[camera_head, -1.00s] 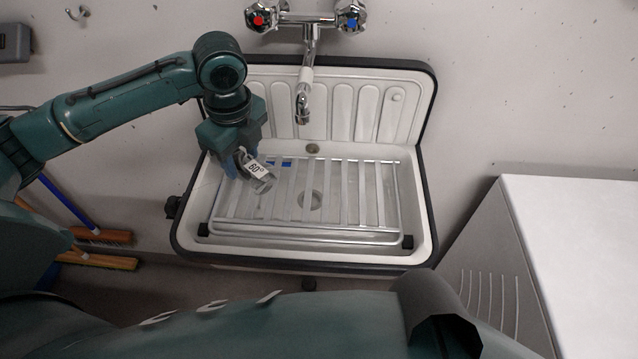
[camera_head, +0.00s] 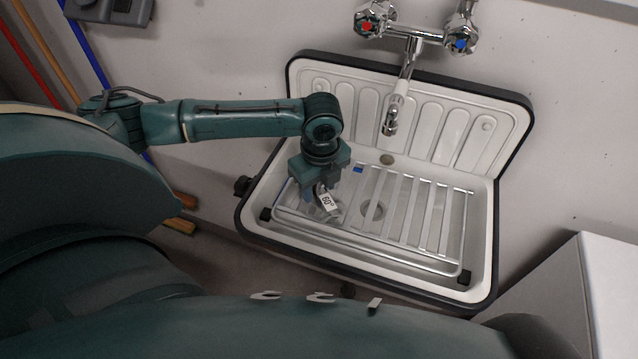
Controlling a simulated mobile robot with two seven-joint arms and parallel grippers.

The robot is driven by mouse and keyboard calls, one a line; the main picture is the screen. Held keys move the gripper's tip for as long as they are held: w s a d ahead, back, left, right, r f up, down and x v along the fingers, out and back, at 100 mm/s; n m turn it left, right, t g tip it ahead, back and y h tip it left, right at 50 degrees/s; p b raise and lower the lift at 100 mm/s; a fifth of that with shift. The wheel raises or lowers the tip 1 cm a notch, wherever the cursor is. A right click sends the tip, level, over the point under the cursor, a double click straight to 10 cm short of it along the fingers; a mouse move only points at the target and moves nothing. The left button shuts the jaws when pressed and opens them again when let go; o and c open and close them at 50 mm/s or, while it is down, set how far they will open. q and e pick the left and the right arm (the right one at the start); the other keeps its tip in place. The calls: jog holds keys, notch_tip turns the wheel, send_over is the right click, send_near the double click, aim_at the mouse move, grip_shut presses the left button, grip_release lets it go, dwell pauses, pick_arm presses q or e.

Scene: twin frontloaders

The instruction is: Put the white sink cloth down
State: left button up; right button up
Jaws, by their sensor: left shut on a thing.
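My left gripper (camera_head: 314,192) points down over the left part of the sink, shut on the white sink cloth (camera_head: 327,204). The metal rack (camera_head: 436,217) lies across the white sink (camera_head: 482,220). My right gripper is not in view.
The tap (camera_head: 391,118) hangs over the back of the sink, with red and blue handles above. A small blue piece (camera_head: 358,169) shows near the rack's back edge. The rack's right half is bare. A white-topped cabinet (camera_head: 612,290) stands at the right.

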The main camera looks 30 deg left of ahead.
aim_at(320, 189)
pick_arm(q)
jog(key=o, duration=1)
jog(key=shift+f, duration=0.1)
jog(key=r, duration=0.8)
jog(key=d+r, duration=0.1)
jog(key=r, duration=0.3)
jog(key=shift+s+r, duration=0.1)
jog(key=shift+s, duration=0.3)
